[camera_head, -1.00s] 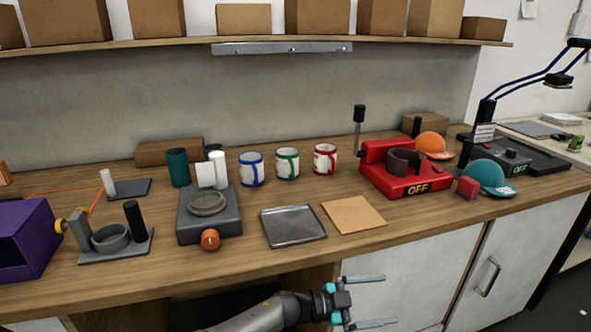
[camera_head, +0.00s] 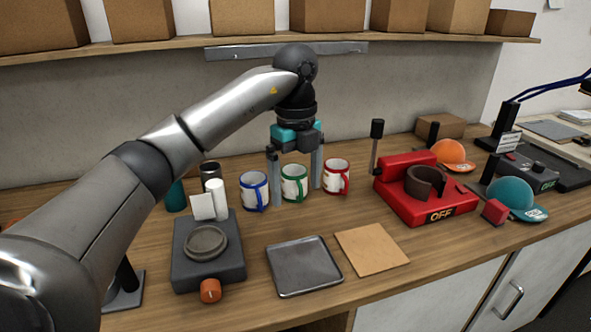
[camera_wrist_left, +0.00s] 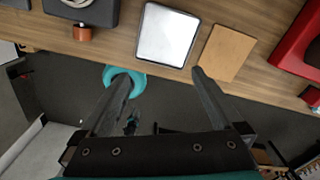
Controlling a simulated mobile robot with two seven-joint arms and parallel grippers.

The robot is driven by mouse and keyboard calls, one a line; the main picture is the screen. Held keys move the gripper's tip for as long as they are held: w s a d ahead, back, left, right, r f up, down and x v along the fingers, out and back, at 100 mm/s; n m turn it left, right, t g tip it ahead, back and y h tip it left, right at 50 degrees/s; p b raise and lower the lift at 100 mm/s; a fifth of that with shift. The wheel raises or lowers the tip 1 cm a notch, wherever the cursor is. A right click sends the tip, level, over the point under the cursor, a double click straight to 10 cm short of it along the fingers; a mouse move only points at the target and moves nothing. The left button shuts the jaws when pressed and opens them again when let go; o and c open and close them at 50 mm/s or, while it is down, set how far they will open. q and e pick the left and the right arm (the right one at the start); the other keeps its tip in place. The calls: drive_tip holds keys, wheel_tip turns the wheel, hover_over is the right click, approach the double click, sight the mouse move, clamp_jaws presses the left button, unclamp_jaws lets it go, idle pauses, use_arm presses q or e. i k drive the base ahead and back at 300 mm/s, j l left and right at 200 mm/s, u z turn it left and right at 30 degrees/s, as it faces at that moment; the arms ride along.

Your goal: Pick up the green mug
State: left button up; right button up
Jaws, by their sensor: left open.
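The green mug (camera_head: 293,184), white with green rim and handle, stands upright on the wooden counter between the blue mug (camera_head: 253,190) and the red mug (camera_head: 336,176). My left gripper (camera_head: 296,190) points down from above, open and empty. In the head view one finger shows on each side of the green mug, in the gaps towards its neighbours. I cannot tell whether they touch it or how deep they reach. The left wrist view shows the two spread fingers (camera_wrist_left: 160,77) with nothing between them and none of the mugs. My right gripper is not in view.
A metal tray (camera_head: 303,266) and a cork-coloured board (camera_head: 371,249) lie in front of the mugs. A grey press (camera_head: 208,262) stands left, a red press (camera_head: 425,205) right. A shelf with cardboard boxes (camera_head: 329,16) runs above. My left arm hides the counter's left end.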

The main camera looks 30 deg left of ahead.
sight(296, 187)
drive_tip(key=i+j, duration=0.75)
drive_tip(key=i, duration=0.05)
